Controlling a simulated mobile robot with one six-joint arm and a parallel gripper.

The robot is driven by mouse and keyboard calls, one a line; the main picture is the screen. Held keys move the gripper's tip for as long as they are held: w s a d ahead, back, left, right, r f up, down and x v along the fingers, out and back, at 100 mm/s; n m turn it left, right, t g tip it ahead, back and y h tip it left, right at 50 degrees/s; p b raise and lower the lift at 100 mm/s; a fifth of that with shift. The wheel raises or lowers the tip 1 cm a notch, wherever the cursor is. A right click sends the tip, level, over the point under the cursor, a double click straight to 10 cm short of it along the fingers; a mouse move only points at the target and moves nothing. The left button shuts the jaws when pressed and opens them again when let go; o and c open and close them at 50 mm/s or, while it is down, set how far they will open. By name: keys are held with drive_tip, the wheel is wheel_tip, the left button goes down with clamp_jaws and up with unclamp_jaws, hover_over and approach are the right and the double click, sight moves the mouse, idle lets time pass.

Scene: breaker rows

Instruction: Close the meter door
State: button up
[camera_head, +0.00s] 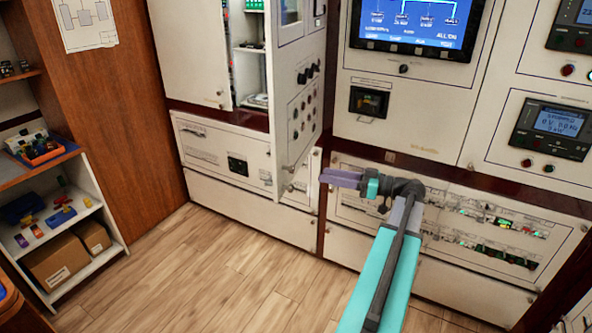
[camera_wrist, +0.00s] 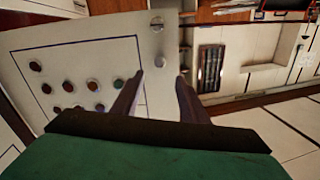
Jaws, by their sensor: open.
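The meter door (camera_head: 297,100) is a white panel with meters at the top and rows of dark knobs lower down. It stands swung open, out from the cabinet, and the shelves behind it show in the gap. In the wrist view the door (camera_wrist: 80,60) fills the left side, with its knobs and a screw near its edge. My gripper (camera_head: 322,180) is to the right of the door's lower corner in the head view. In the wrist view my gripper (camera_wrist: 163,78) has its two fingers apart near the door's edge. Whether a finger touches the door I cannot tell.
White cabinet fronts (camera_head: 225,150) lie below and left of the door. A panel with breaker rows (camera_head: 480,225) is under my arm, and lit screens (camera_head: 415,22) are above. A shelf with boxes (camera_head: 70,255) stands at the left. The wooden floor (camera_head: 200,275) is clear.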

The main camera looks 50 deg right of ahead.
sight(294, 170)
drive_tip(key=p+x, duration=0.3)
drive_tip(key=x, duration=0.8)
drive_tip(key=shift+w, duration=0.1)
drive_tip(key=shift+c, duration=0.2)
clamp_jaws()
drive_tip(key=shift+a+f, duration=0.1)
drive_tip(key=shift+a, duration=0.25)
drive_tip(key=shift+w+d, duration=0.1)
drive_tip(key=shift+d, duration=0.1)
